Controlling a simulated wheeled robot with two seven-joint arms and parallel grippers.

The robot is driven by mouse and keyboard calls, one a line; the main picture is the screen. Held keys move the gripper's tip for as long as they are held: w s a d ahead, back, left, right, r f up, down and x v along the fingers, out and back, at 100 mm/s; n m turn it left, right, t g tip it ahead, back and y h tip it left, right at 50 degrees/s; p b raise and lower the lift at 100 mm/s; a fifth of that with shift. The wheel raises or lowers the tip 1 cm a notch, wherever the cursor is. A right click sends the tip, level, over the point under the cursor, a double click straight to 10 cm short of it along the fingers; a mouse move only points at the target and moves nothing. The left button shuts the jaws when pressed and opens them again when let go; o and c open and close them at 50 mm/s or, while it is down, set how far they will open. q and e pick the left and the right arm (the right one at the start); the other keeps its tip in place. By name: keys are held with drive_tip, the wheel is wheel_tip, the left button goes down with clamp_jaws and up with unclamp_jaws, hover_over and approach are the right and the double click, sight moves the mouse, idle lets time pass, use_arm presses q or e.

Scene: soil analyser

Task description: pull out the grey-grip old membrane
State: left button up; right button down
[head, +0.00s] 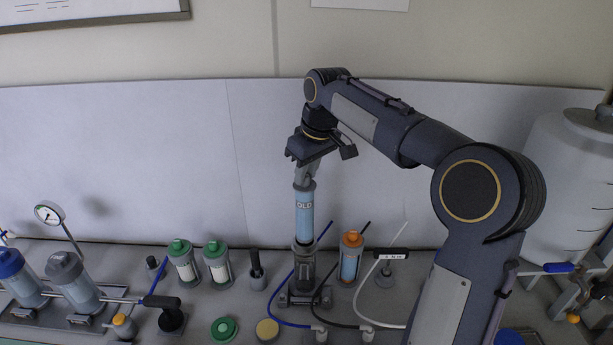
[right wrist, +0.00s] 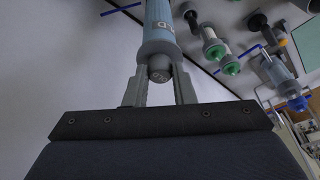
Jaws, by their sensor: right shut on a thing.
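The old membrane (head: 305,221) is a light blue upright cylinder with an "OLD" label and a grey grip on top. My right gripper (head: 304,172) is above it with its fingers shut on the grey grip. In the right wrist view the grey grip (right wrist: 159,70) sits between the two fingers, with the blue body beyond it. Most of the blue body stands clear above a dark, see-through housing (head: 304,270). Its lower end is at the housing's mouth; I cannot tell how much is still inside. My left gripper is not in view.
An orange-capped cartridge (head: 350,257) stands just right of the housing. Two green-capped cartridges (head: 215,262) stand to the left. A green cap (head: 224,329) and a yellow disc (head: 267,330) lie in front. Blue, black and white tubes rise around the housing. A white tank (head: 565,170) is far right.

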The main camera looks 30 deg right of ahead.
drive_tip(key=shift+r, duration=1.95)
